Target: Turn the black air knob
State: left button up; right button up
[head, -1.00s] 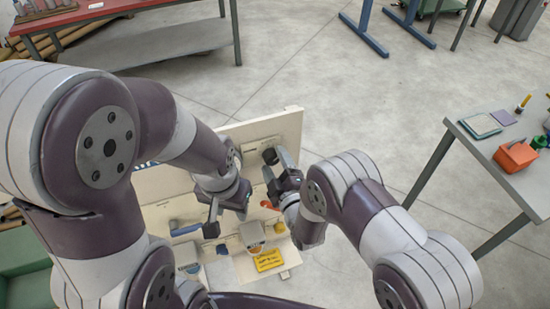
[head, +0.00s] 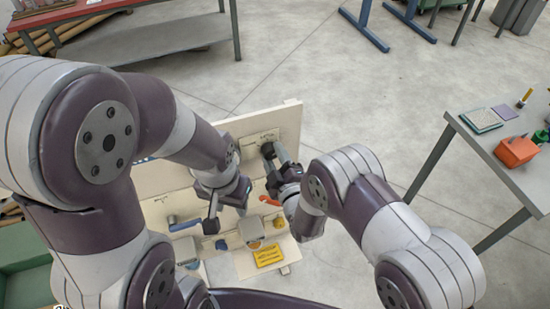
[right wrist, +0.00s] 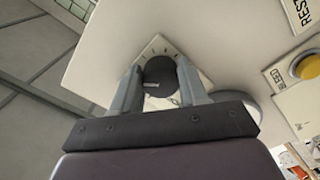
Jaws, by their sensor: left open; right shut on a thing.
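The black air knob (right wrist: 158,75) is round and dark, with a pale pointer mark, on a light plate with tick marks in the right wrist view. In the head view the knob (head: 267,149) shows at the right of the cream upright panel. My right gripper (right wrist: 160,78) is shut on the knob, one finger on each side; it also shows in the head view (head: 273,158). My left gripper (head: 224,212) is open and empty in front of the panel, left of the right gripper, with its fingers partly hidden.
The cream panel (head: 290,118) bears an orange lever (head: 269,200), a blue handle (head: 185,225) and a yellow sign (head: 268,255) on its lower part. A yellow button (right wrist: 307,68) lies right of the knob. A grey table (head: 480,150) stands at right; floor between is clear.

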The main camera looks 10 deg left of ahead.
jog(key=m+b, duration=0.2)
jog(key=shift+a+f+m, duration=0.1)
jog(key=shift+f+m, duration=0.1)
jog(key=shift+m, duration=0.1)
jog(key=m+b, duration=0.4)
jog(key=shift+a, duration=0.1)
jog(key=m+b, duration=0.3)
jog(key=m, duration=0.1)
jog(key=shift+s, duration=0.1)
jog(key=m+b, duration=0.4)
jog(key=shift+a+r+m, duration=0.1)
jog(key=shift+a+m, duration=0.05)
jog(key=shift+m, duration=0.15)
jog(key=m+b, duration=0.6)
jog(key=shift+s+r, duration=0.1)
jog(key=shift+r, duration=0.05)
jog(key=shift+r+m+b, duration=0.25)
jog(key=shift+m+b, duration=1.35)
jog(key=shift+m, duration=0.2)
